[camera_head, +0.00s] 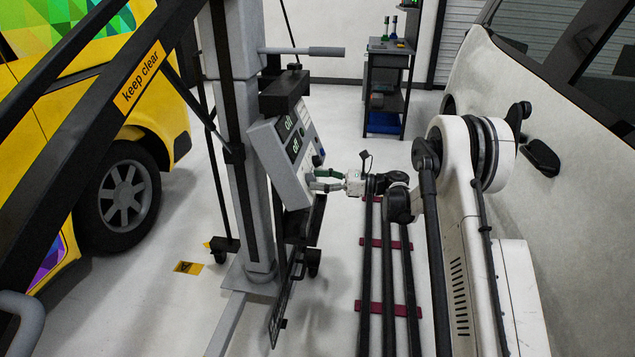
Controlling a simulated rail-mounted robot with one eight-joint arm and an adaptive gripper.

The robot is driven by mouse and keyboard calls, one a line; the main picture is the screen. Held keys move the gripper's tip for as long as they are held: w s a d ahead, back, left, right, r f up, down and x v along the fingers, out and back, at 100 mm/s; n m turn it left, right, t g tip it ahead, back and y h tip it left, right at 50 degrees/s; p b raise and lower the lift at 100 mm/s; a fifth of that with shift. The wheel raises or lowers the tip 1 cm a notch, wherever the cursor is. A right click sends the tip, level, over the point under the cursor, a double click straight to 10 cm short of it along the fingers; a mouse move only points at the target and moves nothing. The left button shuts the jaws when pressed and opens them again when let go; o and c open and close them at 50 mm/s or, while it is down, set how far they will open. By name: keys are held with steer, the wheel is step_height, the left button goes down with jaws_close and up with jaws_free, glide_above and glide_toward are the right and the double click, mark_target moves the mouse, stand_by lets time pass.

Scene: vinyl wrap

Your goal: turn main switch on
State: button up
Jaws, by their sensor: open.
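A grey control panel (278,150) with dark displays showing green digits is mounted, tilted, on a grey column. Small knobs or buttons sit along its right side, too small to tell which is the main switch. My gripper (318,180) is at the panel's lower right edge, its fingers pointing left toward the panel face. It is open, with the two fingers apart. I cannot tell whether a fingertip touches the panel or a switch.
The grey column (263,220) stands beside a yellow van (150,100) at left. A white vehicle (560,90) is close at right. A dark shelf cart (387,85) stands at the back. Black bars marked "keep clear" (140,78) cross the left foreground.

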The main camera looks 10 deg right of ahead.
steer(key=shift+w+a, duration=0.1)
steer(key=shift+a, duration=0.1)
steer(key=c, duration=1.1)
